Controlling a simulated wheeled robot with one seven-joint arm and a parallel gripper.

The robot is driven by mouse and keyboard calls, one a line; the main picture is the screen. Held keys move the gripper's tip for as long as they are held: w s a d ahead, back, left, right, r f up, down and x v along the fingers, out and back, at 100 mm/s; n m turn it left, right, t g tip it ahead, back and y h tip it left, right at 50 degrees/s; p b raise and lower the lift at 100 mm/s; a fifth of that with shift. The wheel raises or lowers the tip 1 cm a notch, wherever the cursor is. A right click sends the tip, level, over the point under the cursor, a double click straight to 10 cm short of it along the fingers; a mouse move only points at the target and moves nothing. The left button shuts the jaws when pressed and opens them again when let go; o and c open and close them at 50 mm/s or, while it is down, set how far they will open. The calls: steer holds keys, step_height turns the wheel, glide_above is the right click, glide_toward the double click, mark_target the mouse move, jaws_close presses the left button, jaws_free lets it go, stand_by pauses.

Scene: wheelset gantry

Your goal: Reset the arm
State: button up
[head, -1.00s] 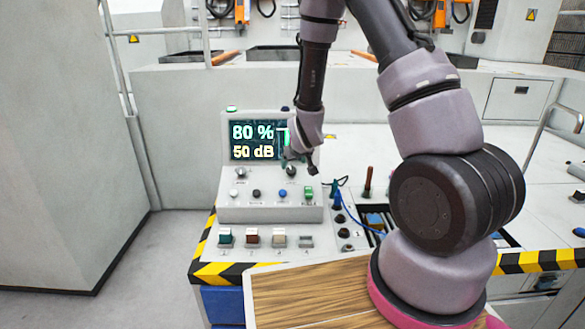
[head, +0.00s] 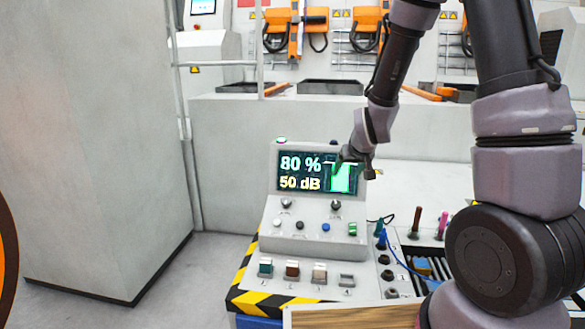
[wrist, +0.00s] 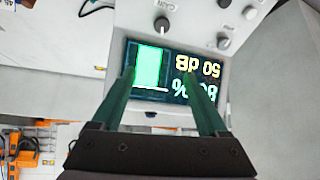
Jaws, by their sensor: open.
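My gripper (head: 352,169) is in front of the right part of the control box's screen (head: 318,172) in the head view. The screen reads 80 % and 50 dB beside a green bar. In the wrist view my gripper (wrist: 165,75) has its two green fingers apart, with nothing between them but the screen (wrist: 170,72) beyond. The grey control box (head: 270,232) carries knobs and small buttons below the screen. One knob (wrist: 162,25) shows past the fingers in the wrist view.
Below the box are several numbered switches (head: 292,271) on a panel edged with yellow-black stripes (head: 262,303). To the right are a blue cable (head: 405,265) and upright tools (head: 416,222). A tall grey cabinet (head: 100,130) stands at left. The floor between is clear.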

steer(key=s+d+r+m+y, duration=0.1)
steer(key=s+r, duration=0.3)
steer(key=r, duration=0.3)
steer(key=s+d+r+m, duration=0.15)
steer(key=s+r, duration=0.25)
steer(key=r, duration=0.4)
steer(key=s+d+r+m, duration=0.1)
steer(key=s+r, duration=0.3)
steer(key=s, duration=0.4)
steer(key=s+d+r+m+g, duration=0.1)
steer(key=s+r, duration=0.3)
steer(key=s, duration=0.5)
steer(key=shift+s+d+r+y, duration=0.15)
steer(key=shift+d+r+y, duration=0.1)
steer(key=shift+r+y, duration=0.05)
